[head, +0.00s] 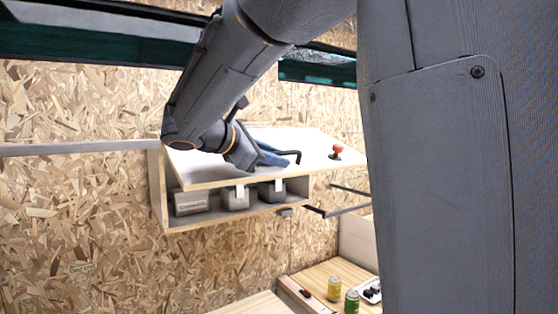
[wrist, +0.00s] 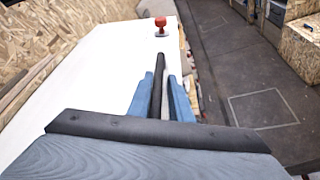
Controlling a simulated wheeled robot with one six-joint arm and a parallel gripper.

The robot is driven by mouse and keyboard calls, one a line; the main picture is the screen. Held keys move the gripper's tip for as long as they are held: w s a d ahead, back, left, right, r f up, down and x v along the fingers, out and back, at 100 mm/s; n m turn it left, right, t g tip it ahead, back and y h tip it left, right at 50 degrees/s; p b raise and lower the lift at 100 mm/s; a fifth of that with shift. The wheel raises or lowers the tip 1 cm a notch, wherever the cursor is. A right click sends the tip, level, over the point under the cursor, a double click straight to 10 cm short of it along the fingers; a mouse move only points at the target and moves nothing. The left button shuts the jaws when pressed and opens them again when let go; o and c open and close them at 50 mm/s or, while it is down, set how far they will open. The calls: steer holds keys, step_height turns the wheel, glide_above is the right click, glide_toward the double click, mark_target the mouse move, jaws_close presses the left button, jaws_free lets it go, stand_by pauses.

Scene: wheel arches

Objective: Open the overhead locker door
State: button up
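The overhead locker (head: 160,190) is a plywood box on the chipboard wall. Its white door (head: 315,146) is raised and sloping, with the compartment open below. A black bar handle (head: 288,153) with a bent end is on the door; it also shows in the wrist view (wrist: 160,72). My gripper (head: 268,156) is at the door's outer face. In the wrist view, its blue fingers (wrist: 162,84) lie on either side of the handle, with a narrow gap visible at the right finger. The finger contact is partly hidden.
A red knob (head: 336,151) stands on the door, beyond the handle. Grey bins (head: 235,198) sit inside the locker. Below right, a yellow can (head: 334,289) and a green can (head: 352,301) stand on a wooden counter (head: 318,272). Open floor (wrist: 230,75) lies right of the door.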

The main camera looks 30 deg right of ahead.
mark_target(261, 173)
steer(key=b+v, duration=0.2)
steer(key=v, duration=0.3)
steer(key=shift+a, duration=0.25)
steer(key=shift+s+a+r, duration=0.25)
steer(key=shift+a, duration=0.4)
steer(key=shift+a+r, duration=0.1)
steer(key=shift+w+a+r+p, duration=0.1)
steer(key=shift+a+r+p, duration=0.3)
steer(key=shift+a, duration=0.5)
steer(key=shift+a+r+p, duration=0.3)
steer(key=shift+a+p, duration=0.2)
steer(key=shift+a, duration=0.4)
steer(key=shift+w+a+r+p, duration=0.1)
steer(key=shift+a+r+p, duration=0.35)
steer(key=shift+a, duration=0.5)
steer(key=shift+a+r, duration=0.2)
steer(key=shift+a, duration=0.45)
steer(key=shift+a+r, duration=0.25)
steer(key=shift+a, duration=0.45)
steer(key=shift+c, duration=0.5)
